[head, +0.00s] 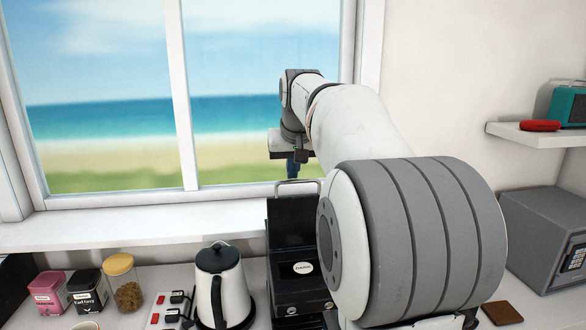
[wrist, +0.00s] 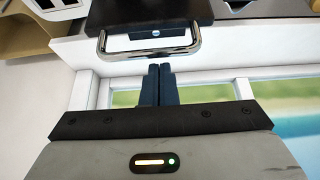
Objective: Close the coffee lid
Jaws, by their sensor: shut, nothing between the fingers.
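The black coffee machine (head: 300,295) stands on the counter below the window, partly hidden by my arm. Its lid (head: 290,217) is raised, standing upright at the back with a metal handle (head: 297,184) along its top edge. In the wrist view the lid (wrist: 135,12) is at the top, with the curved handle (wrist: 150,53) below it. My gripper (wrist: 155,70) is shut and empty, its dark fingertips beside the handle bar on the window side. I cannot tell whether they touch.
A white kettle (head: 222,285) stands close left of the machine. A power strip (head: 170,310), a yellow-lidded jar (head: 124,285) and pink (head: 48,292) and black (head: 89,292) tins are farther left. A grey safe (head: 545,240) stands right. The window (head: 110,100) is behind.

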